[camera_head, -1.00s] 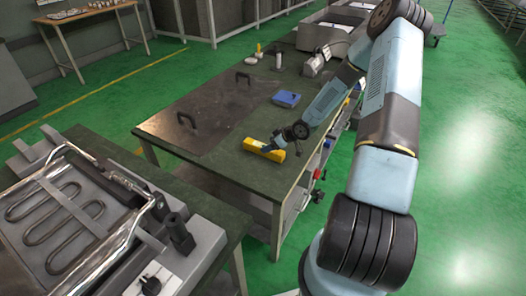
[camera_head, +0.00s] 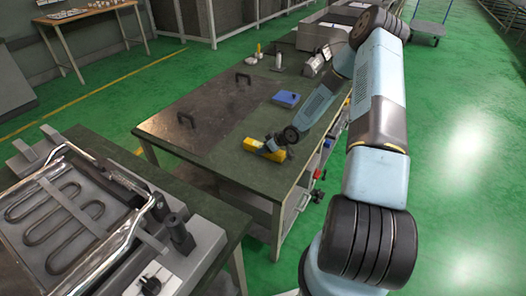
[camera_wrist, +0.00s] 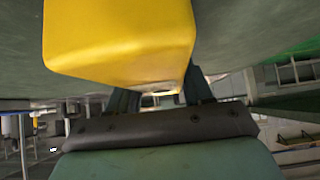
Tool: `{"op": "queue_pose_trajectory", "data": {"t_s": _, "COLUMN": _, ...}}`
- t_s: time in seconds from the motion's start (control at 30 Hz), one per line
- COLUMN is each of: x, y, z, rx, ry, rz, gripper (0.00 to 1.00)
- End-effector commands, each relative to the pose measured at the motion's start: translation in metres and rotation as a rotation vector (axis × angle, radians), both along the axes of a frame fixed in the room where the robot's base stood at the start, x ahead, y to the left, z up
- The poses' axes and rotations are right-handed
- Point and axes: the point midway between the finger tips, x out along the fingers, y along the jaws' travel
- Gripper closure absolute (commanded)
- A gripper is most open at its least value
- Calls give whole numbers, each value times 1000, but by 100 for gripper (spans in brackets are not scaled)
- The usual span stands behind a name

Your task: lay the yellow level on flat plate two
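The yellow level (camera_head: 250,144) lies on the green workbench near its front right corner. It fills the top of the wrist view (camera_wrist: 120,40), close to the camera.
A blue box (camera_head: 286,99) lies on the workbench (camera_head: 245,178) behind the level. Small bottles and a grey device (camera_head: 317,63) stand farther back. A machine with a bent heating element (camera_head: 60,215) stands at the front left.

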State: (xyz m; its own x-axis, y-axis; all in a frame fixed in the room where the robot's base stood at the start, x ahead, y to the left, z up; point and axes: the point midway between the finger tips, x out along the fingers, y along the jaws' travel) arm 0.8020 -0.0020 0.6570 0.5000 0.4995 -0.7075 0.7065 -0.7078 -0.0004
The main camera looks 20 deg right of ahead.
Motion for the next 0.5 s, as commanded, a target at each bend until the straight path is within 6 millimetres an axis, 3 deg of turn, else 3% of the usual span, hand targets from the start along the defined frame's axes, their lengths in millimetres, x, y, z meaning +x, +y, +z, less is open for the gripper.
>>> {"op": "queue_pose_trajectory", "data": {"t_s": 0.5, "x": 0, "y": 0, "z": 0, "rx": 0, "ry": 0, "rz": 0, "gripper": 95}}
